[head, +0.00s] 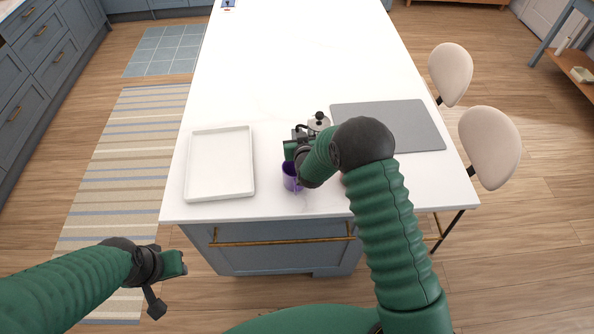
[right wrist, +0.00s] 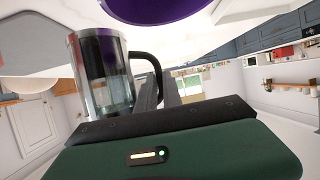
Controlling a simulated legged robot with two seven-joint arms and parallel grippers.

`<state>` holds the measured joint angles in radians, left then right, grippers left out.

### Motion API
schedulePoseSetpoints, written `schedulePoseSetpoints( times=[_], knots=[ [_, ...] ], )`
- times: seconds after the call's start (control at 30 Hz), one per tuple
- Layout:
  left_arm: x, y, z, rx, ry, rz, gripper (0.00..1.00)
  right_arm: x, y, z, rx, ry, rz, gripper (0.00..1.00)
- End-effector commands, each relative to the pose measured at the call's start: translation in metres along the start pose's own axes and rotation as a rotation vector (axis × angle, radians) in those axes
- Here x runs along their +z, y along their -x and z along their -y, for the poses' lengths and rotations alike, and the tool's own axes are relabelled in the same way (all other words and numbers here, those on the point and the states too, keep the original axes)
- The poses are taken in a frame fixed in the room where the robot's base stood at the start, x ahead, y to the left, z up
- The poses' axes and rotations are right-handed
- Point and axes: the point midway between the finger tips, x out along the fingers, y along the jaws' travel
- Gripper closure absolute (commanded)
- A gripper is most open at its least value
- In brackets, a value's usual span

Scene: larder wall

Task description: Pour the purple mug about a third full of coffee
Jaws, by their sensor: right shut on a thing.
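The purple mug (head: 291,178) stands on the white worktop near its front edge, partly hidden by my right gripper. Its curved purple side also fills the top of the right wrist view (right wrist: 155,8). I cannot see what is inside it. My right gripper (head: 301,139) is shut on the black handle of a glass and metal coffee pot (head: 318,122), just behind the mug. The pot (right wrist: 100,75) shows dark contents in the right wrist view. I cannot tell its exact tilt or whether it touches the worktop. My left gripper (head: 167,280) hangs empty, off the worktop's front left; its jaw opening is unclear.
A white tray (head: 249,190) lies left of the mug. A grey mat (head: 415,125) lies to the right, partly behind my right arm. Two beige stools (head: 489,148) stand along the right edge.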

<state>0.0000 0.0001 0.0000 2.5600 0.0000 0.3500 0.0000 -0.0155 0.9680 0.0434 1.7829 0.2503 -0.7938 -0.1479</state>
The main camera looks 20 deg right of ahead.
Motion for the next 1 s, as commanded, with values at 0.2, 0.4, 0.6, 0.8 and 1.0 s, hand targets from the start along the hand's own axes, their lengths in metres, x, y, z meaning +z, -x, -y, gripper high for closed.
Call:
schedulePoseSetpoints(
  times=[0.2,0.4,0.6,0.8,1.0],
  knots=[
    [0.0,-0.002,0.0,0.0,0.0,0.0,0.64,-0.001,-0.002,0.004,0.001,0.002,-0.006,1.0],
    [0.004,-0.018,0.0,0.0,0.0,0.0,0.64,0.005,-0.022,0.064,0.012,0.016,-0.025,1.0],
    [0.008,-0.033,0.0,0.0,0.0,0.0,0.64,0.02,-0.03,0.148,0.01,0.012,-0.02,1.0],
    [0.009,-0.038,0.0,0.0,0.0,0.0,0.64,0.03,-0.026,0.195,0.0,0.002,-0.003,1.0],
    [0.009,-0.037,0.0,0.0,0.0,0.0,0.64,0.029,-0.026,0.196,0.0,-0.001,0.0,1.0]
  ],
)
